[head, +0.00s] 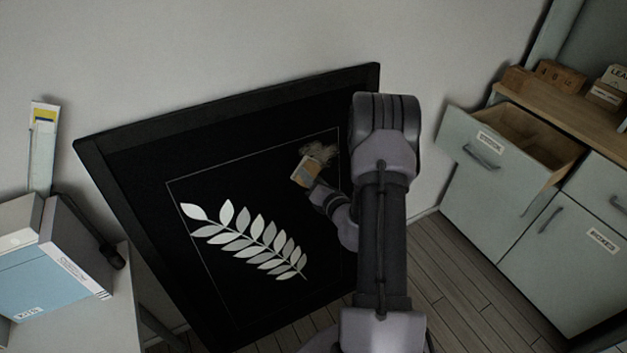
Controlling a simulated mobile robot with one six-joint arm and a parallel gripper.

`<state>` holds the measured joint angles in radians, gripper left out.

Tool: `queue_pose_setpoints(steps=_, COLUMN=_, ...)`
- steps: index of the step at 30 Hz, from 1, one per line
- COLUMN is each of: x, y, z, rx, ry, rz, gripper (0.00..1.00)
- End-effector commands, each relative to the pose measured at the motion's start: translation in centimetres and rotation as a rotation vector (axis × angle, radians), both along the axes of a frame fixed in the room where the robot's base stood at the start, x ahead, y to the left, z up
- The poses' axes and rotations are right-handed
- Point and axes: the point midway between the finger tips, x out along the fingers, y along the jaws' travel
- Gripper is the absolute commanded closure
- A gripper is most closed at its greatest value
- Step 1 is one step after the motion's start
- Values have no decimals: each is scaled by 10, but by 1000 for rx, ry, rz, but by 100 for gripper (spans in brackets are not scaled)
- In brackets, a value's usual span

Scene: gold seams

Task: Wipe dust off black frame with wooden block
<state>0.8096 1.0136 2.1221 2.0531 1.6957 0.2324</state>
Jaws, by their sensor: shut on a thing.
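The black frame (130,153) leans against the pale wall, with a pale leaf-branch picture inside a thin white border. My gripper (314,184) is in front of the upper right part of the picture, shut on the wooden block (307,170). The block is small and tan with a greyish band. A patch of brownish-grey dust (324,151) shows right beside the block's upper edge. I cannot tell whether the block touches the frame's surface. My arm hides part of the frame's right side.
A grey-green cabinet (487,195) stands at right with an open, seemingly empty drawer (525,137). Small wooden boxes (557,78) sit on its top. Some plank floor (455,290) is clear.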

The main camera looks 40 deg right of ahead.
Motion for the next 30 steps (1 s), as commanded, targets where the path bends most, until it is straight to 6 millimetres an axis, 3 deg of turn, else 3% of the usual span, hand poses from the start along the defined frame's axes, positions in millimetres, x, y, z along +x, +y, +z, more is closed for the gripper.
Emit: queue_pose_setpoints(steps=30, x=11, y=-3, z=-1, rx=0, ry=-1, rz=1, gripper=95)
